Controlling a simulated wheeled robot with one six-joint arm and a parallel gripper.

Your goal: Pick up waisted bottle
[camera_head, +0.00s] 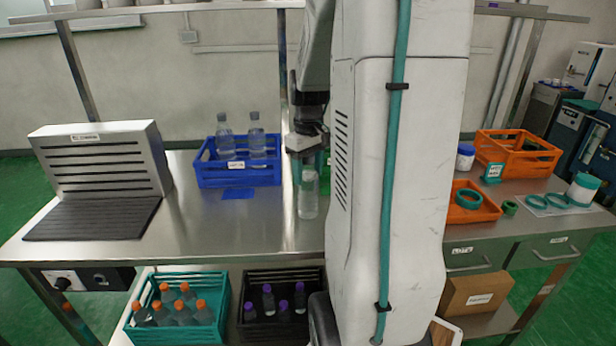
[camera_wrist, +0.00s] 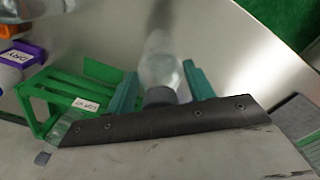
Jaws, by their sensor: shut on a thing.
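A clear waisted bottle (camera_head: 308,194) is upright in the head view, near the front of the steel table, below my gripper (camera_head: 308,158). In the wrist view the bottle (camera_wrist: 162,68) is between the two teal fingers of my gripper (camera_wrist: 160,88), which are shut on it near its grey cap. I cannot tell whether its base touches the table. Two more clear bottles (camera_head: 226,140) (camera_head: 257,142) with grey caps stand in a blue crate (camera_head: 240,178) to the left.
A green crate (camera_wrist: 40,108) is close beside my gripper. A sloped grey machine (camera_head: 105,165) with a dark mat stands at the left. Orange crates (camera_head: 510,150) are at the right. The table (camera_head: 195,225) between machine and bottle is clear.

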